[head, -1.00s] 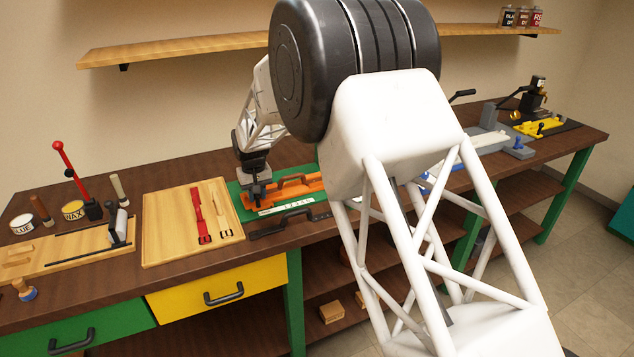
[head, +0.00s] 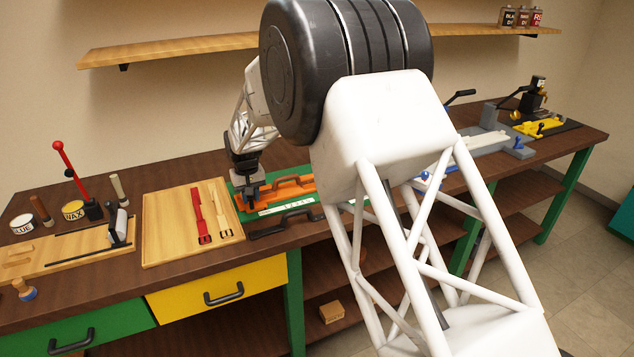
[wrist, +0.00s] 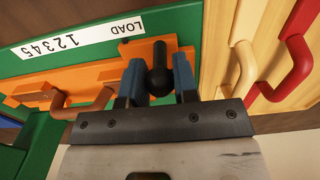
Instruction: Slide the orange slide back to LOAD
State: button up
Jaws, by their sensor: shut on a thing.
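The orange slide (head: 292,190) lies in the green base (head: 238,207) on the bench. Its orange body also shows in the wrist view (wrist: 85,74), with a brown handle at the left. My gripper (head: 250,199) is at the slide's left end in the head view. In the wrist view its two blue fingers (wrist: 158,82) are shut around the slide's black knob (wrist: 160,55). The white scale strip (wrist: 75,38) carries numbers and the word LOAD; the knob is near the LOAD end. The knob's contact with the fingers is partly hidden.
A wooden board (head: 170,225) with red and cream straps lies just left of the green base. A dark handle (head: 285,224) lies in front of it. A red lever (head: 70,165) stands farther left.

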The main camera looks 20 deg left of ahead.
jog(key=shift+o, duration=0.3)
jog(key=shift+s+a, duration=0.35)
jog(key=shift+o, duration=0.8)
jog(key=shift+s+a, duration=0.1)
jog(key=shift+s, duration=0.05)
jog(key=shift+o, duration=0.2)
jog(key=o, duration=0.4)
jog(key=shift+o, duration=0.2)
jog(key=shift+r, duration=0.1)
jog(key=shift+r, duration=2.9)
